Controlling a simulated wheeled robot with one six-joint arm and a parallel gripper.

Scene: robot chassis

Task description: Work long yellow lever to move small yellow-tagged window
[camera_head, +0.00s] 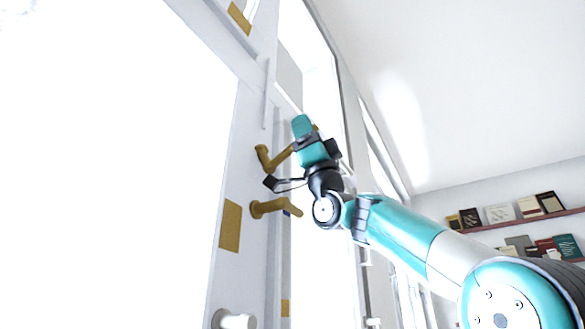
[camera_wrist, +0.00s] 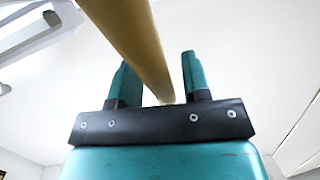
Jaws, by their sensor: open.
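In the head view, two brass-yellow levers are on the white window frame. The upper lever (camera_head: 267,160) runs right until it is hidden behind my gripper (camera_head: 302,124). The lower lever (camera_head: 272,208) sticks out to the right below it. In the wrist view, a long yellow bar (camera_wrist: 132,35) slants down from the top and ends between the two teal fingers of my gripper (camera_wrist: 159,64). The fingers are apart, with a gap visible on the right of the bar. I cannot tell whether either finger touches it. A yellow tag (camera_head: 230,226) is on the frame left of the lower lever.
Another yellow tag (camera_head: 240,17) is at the top and a small one (camera_head: 285,308) is low down. A white knob (camera_head: 236,320) is at the bottom. Bookshelves (camera_head: 525,217) stand on the far right wall. Open air lies between them and the window.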

